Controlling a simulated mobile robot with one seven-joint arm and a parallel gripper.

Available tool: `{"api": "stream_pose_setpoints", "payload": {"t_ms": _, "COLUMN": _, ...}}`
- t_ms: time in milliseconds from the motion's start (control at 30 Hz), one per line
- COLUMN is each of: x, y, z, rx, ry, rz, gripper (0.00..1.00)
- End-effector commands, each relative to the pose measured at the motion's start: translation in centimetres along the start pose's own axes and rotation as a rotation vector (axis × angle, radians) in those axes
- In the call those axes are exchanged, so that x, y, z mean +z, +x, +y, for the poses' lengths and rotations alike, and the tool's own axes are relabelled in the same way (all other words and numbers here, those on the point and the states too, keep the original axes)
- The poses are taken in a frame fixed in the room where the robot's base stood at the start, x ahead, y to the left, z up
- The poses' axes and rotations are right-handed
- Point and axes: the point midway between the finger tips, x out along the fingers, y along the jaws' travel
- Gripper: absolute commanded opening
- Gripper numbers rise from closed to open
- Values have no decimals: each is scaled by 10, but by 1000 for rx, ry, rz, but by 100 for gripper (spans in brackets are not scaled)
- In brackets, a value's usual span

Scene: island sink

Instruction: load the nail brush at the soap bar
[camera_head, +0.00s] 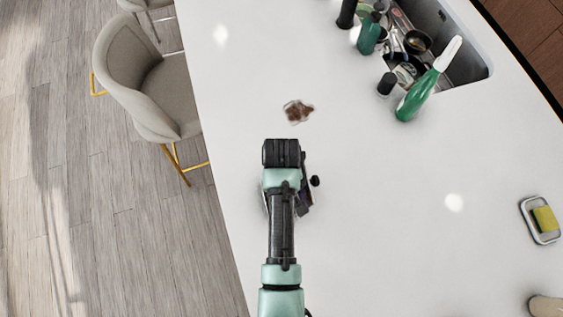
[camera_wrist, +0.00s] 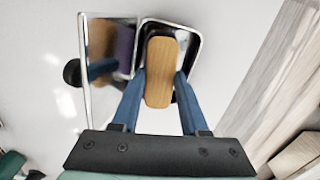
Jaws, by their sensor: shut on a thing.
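A tan wooden block, by its shape the nail brush (camera_wrist: 161,58), is between the two blue fingers of my gripper (camera_wrist: 160,84) in the wrist view. My gripper is shut on it. The brush is over a black, chrome-rimmed dish (camera_wrist: 192,36); I cannot tell if they touch. A purple patch (camera_wrist: 124,50) shows left of the brush; I cannot tell if it is the soap bar or a reflection. In the head view, my arm hides the brush and most of the dish.
A mirror-like panel (camera_wrist: 100,100) stands left of the dish, with a dark knob (camera_head: 315,181) beside it.

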Motion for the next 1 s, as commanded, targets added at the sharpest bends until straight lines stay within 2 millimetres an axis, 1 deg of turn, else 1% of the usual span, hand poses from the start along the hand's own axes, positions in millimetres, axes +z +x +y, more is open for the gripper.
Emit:
{"api": "stream_pose_setpoints", "payload": {"t_ms": 467, "x": 0, "y": 0, "z": 0, "rx": 0, "ry": 0, "rz": 0, "gripper": 0}}
{"api": "stream_pose_setpoints", "payload": {"t_ms": 1000, "x": 0, "y": 6, "z": 0, "rx": 0, "ry": 0, "rz": 0, "gripper": 0}}
